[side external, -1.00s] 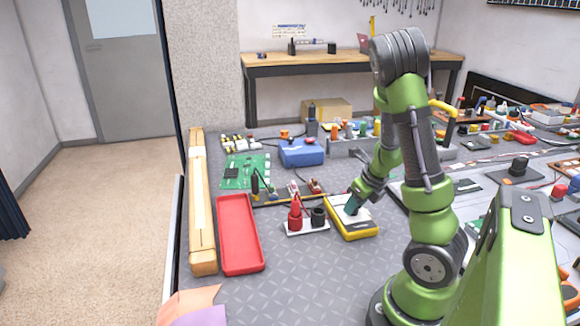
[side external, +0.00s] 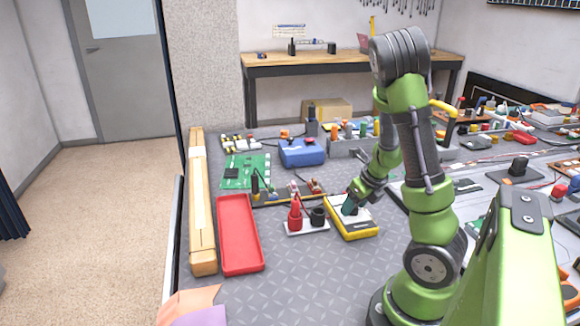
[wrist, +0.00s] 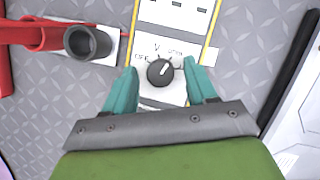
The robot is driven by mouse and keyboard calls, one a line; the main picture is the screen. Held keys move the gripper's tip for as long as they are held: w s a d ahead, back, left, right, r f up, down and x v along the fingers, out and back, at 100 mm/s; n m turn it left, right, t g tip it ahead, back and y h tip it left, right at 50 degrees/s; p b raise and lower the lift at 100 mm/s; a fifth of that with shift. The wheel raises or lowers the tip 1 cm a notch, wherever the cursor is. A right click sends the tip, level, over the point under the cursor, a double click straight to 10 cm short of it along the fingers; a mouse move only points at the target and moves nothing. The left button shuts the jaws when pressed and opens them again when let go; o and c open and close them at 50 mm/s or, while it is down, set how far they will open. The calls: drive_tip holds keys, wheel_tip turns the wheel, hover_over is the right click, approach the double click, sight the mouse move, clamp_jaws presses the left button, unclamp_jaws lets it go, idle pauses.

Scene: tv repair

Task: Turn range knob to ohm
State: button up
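The meter (side external: 352,226) is a yellow-edged white box lying on the grey mat. Its black round range knob (wrist: 160,72) shows in the wrist view, with a white pointer mark aimed up and to the right. Printed labels around it read OFF at left, V at top and what looks like OHM at upper right. My gripper (wrist: 159,66) is open, its two teal fingers on either side of the knob with a visible gap on each side. In the side view my gripper (side external: 351,207) is down at the meter's face and hides the knob.
A stand with a red probe (side external: 295,214) and a black cup (side external: 318,216) is just left of the meter. A red tray (side external: 238,236) lies farther left. A green circuit board (side external: 245,172) and a blue box (side external: 302,153) lie behind. The mat in front is clear.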

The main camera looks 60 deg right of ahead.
wheel_tip(320, 180, up, 10)
drive_tip(key=s, duration=0.1)
drive_tip(key=shift+a, duration=0.2)
idle(0.9)
drive_tip(key=shift+f, duration=0.1)
drive_tip(key=w+a+r+n+t+y, duration=0.1)
drive_tip(key=w+a+r+n+y, duration=0.15)
drive_tip(key=a+n, duration=0.65)
drive_tip(key=w+a+r+n+y, duration=0.1)
drive_tip(key=w+a+n, duration=0.3)
drive_tip(key=n, duration=0.8)
drive_tip(key=s+a+r+n+t, duration=0.1)
drive_tip(key=s+a+r+n, duration=0.1)
drive_tip(key=a+n, duration=0.5)
drive_tip(key=s+a+r+n+t, duration=0.1)
drive_tip(key=a+r+n, duration=0.4)
drive_tip(key=a+n, duration=0.3)
drive_tip(key=shift+s+a, duration=0.3)
drive_tip(key=shift+s, duration=0.05)
